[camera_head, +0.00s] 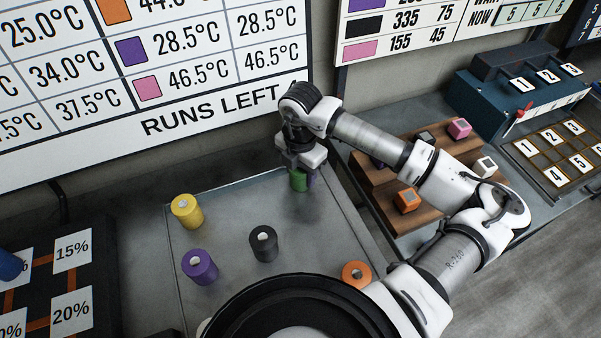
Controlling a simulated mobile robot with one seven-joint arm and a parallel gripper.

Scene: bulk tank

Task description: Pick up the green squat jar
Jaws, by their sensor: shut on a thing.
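The green squat jar (298,182) is at the far right part of the grey tray. Only its lower front shows; my gripper hides its top. My gripper (301,168) points down over it and is shut on it. I cannot tell whether the jar touches the tray floor or hangs just above it.
A yellow jar (187,211), a purple jar (200,267), a black jar (263,244) and an orange jar (356,274) stand in the tray (312,245). A wooden board (440,205) with coloured blocks is at right, beneath my arm. The tray's middle has free room.

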